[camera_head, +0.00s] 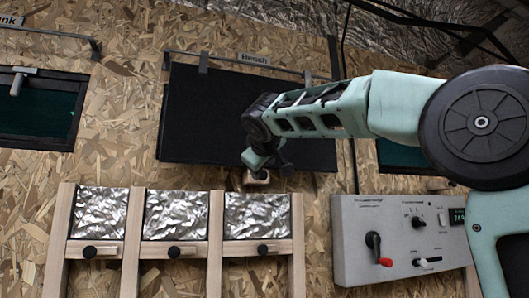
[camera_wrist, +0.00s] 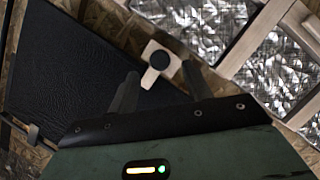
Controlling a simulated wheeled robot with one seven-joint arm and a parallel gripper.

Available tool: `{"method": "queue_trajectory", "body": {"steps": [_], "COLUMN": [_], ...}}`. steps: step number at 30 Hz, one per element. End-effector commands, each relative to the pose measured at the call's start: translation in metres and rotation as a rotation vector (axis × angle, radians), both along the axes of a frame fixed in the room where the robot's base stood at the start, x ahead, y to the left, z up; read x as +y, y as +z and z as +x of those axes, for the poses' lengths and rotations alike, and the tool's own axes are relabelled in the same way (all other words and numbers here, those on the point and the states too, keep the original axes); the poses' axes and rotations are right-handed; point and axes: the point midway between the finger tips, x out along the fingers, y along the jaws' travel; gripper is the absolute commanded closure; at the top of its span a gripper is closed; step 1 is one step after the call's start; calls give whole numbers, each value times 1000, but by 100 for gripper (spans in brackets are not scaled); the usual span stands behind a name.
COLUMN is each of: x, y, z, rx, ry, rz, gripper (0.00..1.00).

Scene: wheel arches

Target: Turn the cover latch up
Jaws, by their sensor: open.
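The black cover (camera_head: 195,118) under the "Bench" label hangs flat against the chipboard wall; it also fills the left of the wrist view (camera_wrist: 75,75). The cover latch is a small pale wooden piece (camera_head: 257,178) at the cover's lower edge, partly hidden by my gripper in the head view. My gripper (camera_head: 268,163) is in front of the latch. In the wrist view its open fingers (camera_wrist: 160,72) stand either side of the knob's line, with nothing held. Whether they touch it I cannot tell.
Wooden frames with silver foil panels (camera_head: 175,215) and black knobs stand below left. A grey control box (camera_head: 395,240) with a red-tipped lever is below right. Dark green panels (camera_head: 40,108) sit at both sides. A metal rail (camera_head: 235,60) runs above the cover.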

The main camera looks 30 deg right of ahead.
Motion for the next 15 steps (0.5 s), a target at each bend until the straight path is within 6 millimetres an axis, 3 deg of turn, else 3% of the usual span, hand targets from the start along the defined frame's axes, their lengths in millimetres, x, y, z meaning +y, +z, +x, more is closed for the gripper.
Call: {"method": "queue_trajectory", "body": {"steps": [9, 15], "x": [38, 52], "y": [19, 26], "z": [-60, -82], "rx": [-3, 1], "ry": [2, 0], "rz": [-1, -1], "gripper": [51, 51]}}
